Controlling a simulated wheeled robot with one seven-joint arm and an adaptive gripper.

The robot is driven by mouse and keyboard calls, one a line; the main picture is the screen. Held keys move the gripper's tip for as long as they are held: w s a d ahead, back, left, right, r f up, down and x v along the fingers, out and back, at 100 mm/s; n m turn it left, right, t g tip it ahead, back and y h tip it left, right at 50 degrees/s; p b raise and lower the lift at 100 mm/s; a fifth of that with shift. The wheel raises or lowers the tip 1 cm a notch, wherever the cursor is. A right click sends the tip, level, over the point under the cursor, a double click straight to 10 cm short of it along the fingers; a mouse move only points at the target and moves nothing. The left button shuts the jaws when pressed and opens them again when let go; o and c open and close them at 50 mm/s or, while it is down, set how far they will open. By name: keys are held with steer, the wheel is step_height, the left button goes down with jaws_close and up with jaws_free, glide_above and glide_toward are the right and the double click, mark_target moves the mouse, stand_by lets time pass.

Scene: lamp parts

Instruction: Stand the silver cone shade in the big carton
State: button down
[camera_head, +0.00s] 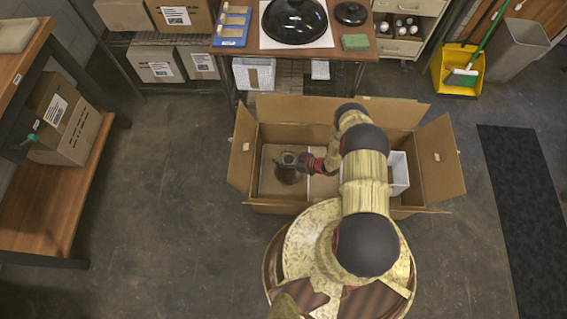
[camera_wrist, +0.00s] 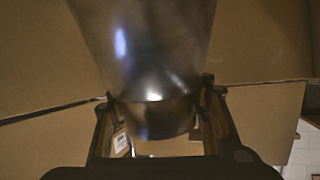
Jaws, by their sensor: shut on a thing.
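The big carton (camera_head: 275,208) stands open on the floor in the head view, with its flaps folded outward. My arm reaches over it and my gripper (camera_head: 300,161) is at its left part. In the wrist view the silver cone shade (camera_wrist: 145,50), shiny and dark grey, is between the two fingers of my gripper (camera_wrist: 158,98), which is shut on its narrower end. The shade also shows in the head view as a small dark round shape (camera_head: 287,175) inside the carton's outline. Whether it touches the carton floor I cannot tell.
A white box (camera_head: 400,172) is in the carton's right part, partly behind my arm. A table (camera_head: 248,50) with a black lid (camera_head: 295,18) stands behind the carton. A wooden shelf unit (camera_head: 45,195) is at left, a dark mat (camera_head: 525,200) at right. Floor left of the carton is clear.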

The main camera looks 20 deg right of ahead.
step_height(320, 180, down, 5)
steer(key=shift+f+b, duration=0.1)
steer(key=shift+b, duration=0.95)
steer(key=c, duration=0.9)
jaws_free()
steer(key=shift+d, duration=0.15)
steer(key=p+v, duration=0.3)
steer(key=v, duration=0.7)
steer(key=shift+s+d+r, duration=0.15)
steer(key=shift+s+r, duration=0.1)
steer(key=shift+r, duration=0.1)
steer(key=shift+s+d+r, duration=0.15)
steer(key=shift+s+d, duration=0.25)
